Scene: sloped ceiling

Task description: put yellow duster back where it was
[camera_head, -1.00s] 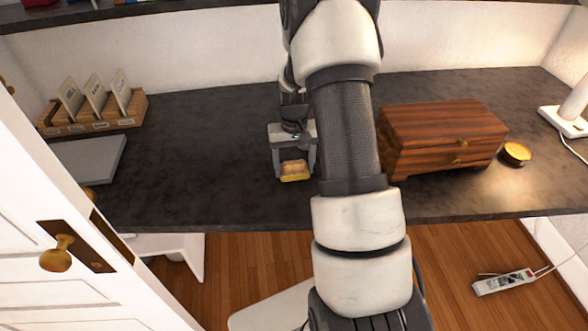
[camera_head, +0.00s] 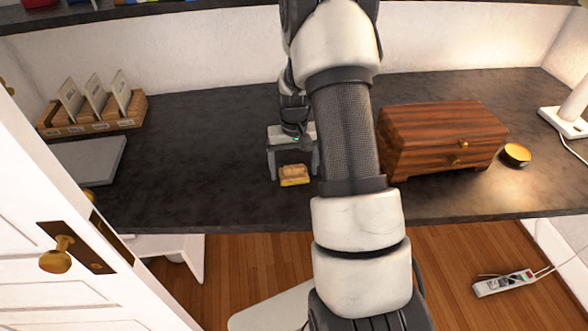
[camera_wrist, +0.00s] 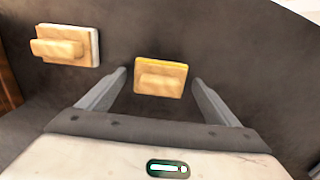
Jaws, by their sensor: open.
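The yellow duster (camera_head: 294,181) lies on the dark desktop, a wooden-backed block with a yellow edge. In the wrist view the yellow duster (camera_wrist: 160,78) sits between the spread fingers, with a gap on each side. My gripper (camera_head: 294,174) is open around it, low at the desk, and holds nothing. A second, similar duster with a white edge (camera_wrist: 96,45) lies to the left in the wrist view. My arm hides it in the head view.
A wooden chest (camera_head: 440,140) stands right of my arm, with a round black-and-gold object (camera_head: 515,155) beside it. A card rack (camera_head: 95,117) and a grey slab (camera_head: 88,158) are at the left. The desktop between slab and gripper is clear. A white door (camera_head: 60,220) is at front left.

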